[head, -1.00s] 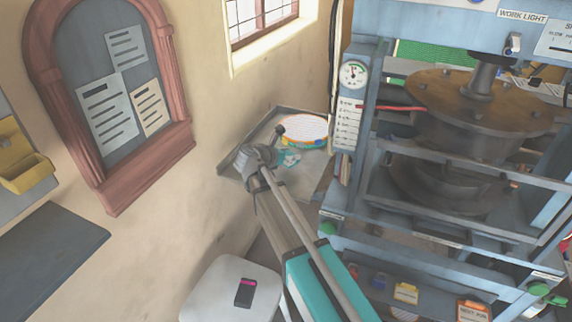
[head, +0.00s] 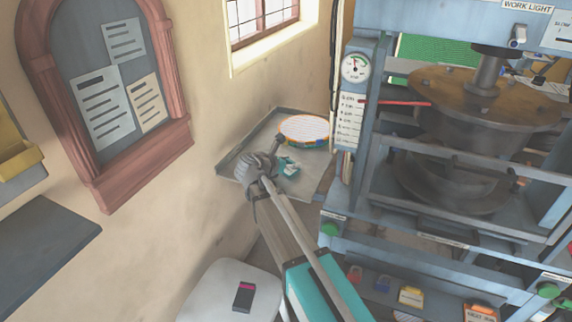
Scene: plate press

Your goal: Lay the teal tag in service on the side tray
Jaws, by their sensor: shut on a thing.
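The teal tag (head: 288,167) shows at the end of my gripper (head: 279,158), over the grey side tray (head: 312,178) in the corner by the wall. My gripper is shut on the tag. My wrist hides part of the fingers and of the tray's left side. I cannot tell whether the tag touches the tray floor or hangs just above it.
A round, white-topped thing with a coloured rim (head: 304,128) sits at the tray's back. The blue press frame (head: 350,120) with a gauge (head: 355,67) stands close on the right. A white stool-like top (head: 225,292) is in front. The tray's front right is bare.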

